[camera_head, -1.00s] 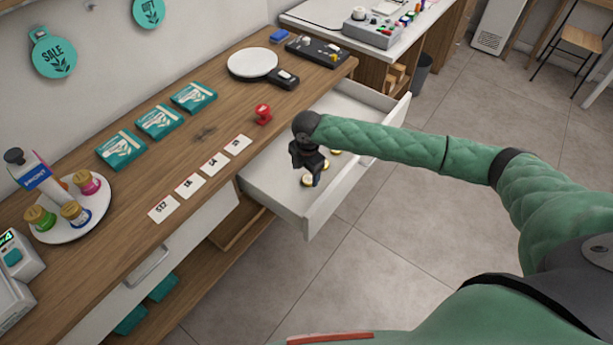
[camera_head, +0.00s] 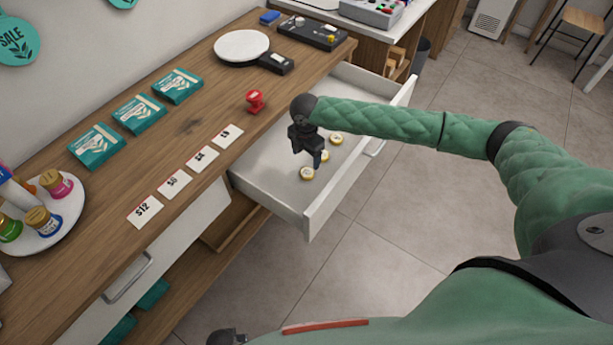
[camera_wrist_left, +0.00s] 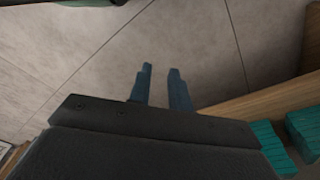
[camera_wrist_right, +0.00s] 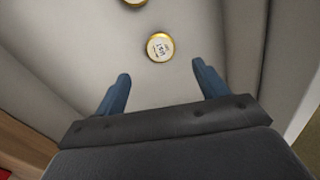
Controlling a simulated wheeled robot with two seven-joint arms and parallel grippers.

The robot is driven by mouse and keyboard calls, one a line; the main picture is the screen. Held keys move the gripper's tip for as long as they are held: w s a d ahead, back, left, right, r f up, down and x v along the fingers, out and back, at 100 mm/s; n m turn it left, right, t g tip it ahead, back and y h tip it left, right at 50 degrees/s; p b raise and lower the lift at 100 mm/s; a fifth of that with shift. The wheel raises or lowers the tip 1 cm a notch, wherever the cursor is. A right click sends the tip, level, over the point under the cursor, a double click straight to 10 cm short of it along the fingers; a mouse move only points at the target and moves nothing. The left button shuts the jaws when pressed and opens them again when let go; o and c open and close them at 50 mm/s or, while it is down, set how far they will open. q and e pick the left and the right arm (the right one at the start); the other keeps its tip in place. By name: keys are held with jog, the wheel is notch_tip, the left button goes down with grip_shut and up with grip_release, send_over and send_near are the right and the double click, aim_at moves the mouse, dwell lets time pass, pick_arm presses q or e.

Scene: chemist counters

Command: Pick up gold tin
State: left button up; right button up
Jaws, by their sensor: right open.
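Small round gold tins with white lids lie in the open white drawer: a near one (camera_head: 307,174), a middle one (camera_head: 324,157) and a far one (camera_head: 336,139). My right gripper (camera_head: 316,162) is over the drawer beside the near and middle tins, open and empty. In the right wrist view, one tin (camera_wrist_right: 160,47) lies beyond the gap between the open fingers (camera_wrist_right: 162,88), apart from them. Another tin (camera_wrist_right: 134,2) is cut by the top edge. My left gripper (camera_wrist_left: 160,70) shows over the floor in its wrist view, fingers apart and empty.
The drawer (camera_head: 322,207) stands out from the wooden counter (camera_head: 190,135). On the counter are a red stamp (camera_head: 255,101), price cards (camera_head: 202,158), teal boxes (camera_head: 139,114) and a round white scale (camera_head: 242,46).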

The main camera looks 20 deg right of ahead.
aim_at(307, 172)
jog(key=shift+f, duration=0.1)
notch_tip(307, 172, down, 2)
jog(key=shift+f+p, duration=0.1)
jog(key=shift+p, duration=0.35)
notch_tip(307, 172, down, 5)
jog(key=p, duration=0.2)
jog(key=shift+d+r+p, duration=0.1)
jog(key=shift+r+p, duration=0.1)
jog(key=shift+p, duration=0.1)
pick_arm(q)
notch_tip(307, 172, down, 7)
jog(key=s+a, duration=0.2)
jog(key=shift+a+t, duration=0.25)
jog(key=shift+t, duration=0.05)
pick_arm(e)
jog(key=shift+f, duration=0.5)
pick_arm(q)
jog(key=shift+s, duration=0.1)
pick_arm(e)
jog(key=shift+c, duration=0.4)
jog(key=c, duration=1)
